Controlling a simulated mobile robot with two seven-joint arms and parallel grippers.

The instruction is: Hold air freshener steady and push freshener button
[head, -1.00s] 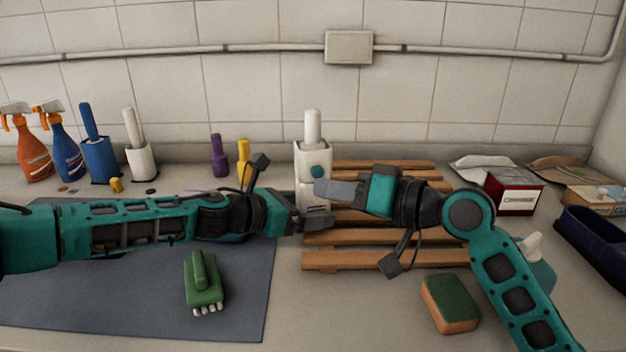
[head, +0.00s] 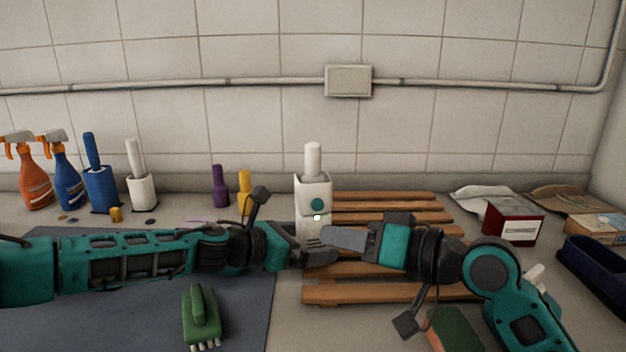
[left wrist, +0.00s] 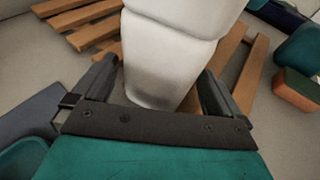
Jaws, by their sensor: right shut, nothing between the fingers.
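The air freshener (head: 313,188) is a white upright body at the left edge of the wooden slats, with a white cylinder rising above it. Its round teal button (head: 317,205) faces me, and a small green light (head: 317,217) glows just below. My left gripper (head: 318,254) is low at the freshener.
A wooden slatted rack (head: 385,294) lies behind and under the right arm. A green brush (head: 201,316) lies on the dark mat (head: 245,310). A sponge (head: 455,330) is at the front right, partly behind my arm. Spray bottles (head: 50,180) stand at the back left.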

